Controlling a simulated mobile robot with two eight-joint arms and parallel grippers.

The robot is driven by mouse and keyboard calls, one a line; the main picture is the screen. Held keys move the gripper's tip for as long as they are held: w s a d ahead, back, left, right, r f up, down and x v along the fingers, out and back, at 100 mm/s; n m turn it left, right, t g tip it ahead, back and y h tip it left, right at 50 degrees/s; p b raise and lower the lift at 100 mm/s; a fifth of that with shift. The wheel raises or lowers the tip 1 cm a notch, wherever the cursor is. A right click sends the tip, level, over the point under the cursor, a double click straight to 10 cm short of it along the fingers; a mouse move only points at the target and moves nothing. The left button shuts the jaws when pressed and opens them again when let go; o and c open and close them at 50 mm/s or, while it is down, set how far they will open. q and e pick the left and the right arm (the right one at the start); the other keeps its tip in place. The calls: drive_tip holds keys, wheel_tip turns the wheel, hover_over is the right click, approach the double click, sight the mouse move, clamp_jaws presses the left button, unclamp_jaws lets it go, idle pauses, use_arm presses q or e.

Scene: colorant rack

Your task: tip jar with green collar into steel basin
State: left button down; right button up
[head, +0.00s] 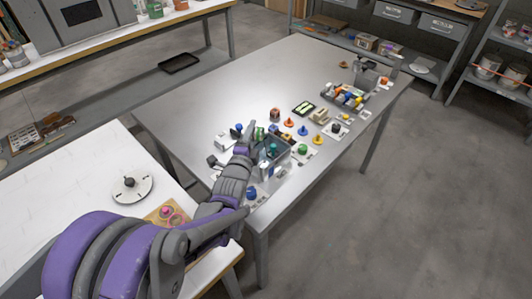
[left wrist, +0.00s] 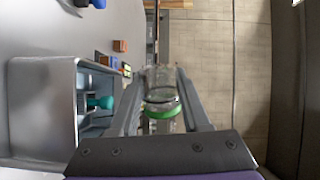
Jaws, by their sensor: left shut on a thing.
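My left gripper (left wrist: 160,98) is shut on a clear glass jar (left wrist: 160,80) with a green collar (left wrist: 162,112), seen between its two fingers in the left wrist view. In the head view the left gripper (head: 249,131) is at the left edge of a grey open-topped box (head: 291,153), and the jar is too small to make out. A grey metal-looking container (left wrist: 42,105) stands left of the jar in the left wrist view, apart from it. I cannot tell for sure whether this is the steel basin. My right gripper is not in view.
A teal piece (left wrist: 103,102) shows by the container. Small coloured pieces, including an orange one (head: 289,122) and a yellow one (head: 318,139), crowd the near right part of the grey table (head: 215,92). Its far left part is clear. A white table (head: 85,165) stands at left.

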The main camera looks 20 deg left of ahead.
use_arm(q)
drive_tip(key=shift+d+f+m+b, duration=0.1)
drive_tip(key=shift+f+m+b, duration=0.2)
drive_tip(key=shift+m+b, duration=0.2)
drive_tip(key=shift+r+m, duration=0.1)
drive_tip(key=shift+m, duration=0.2)
idle(0.4)
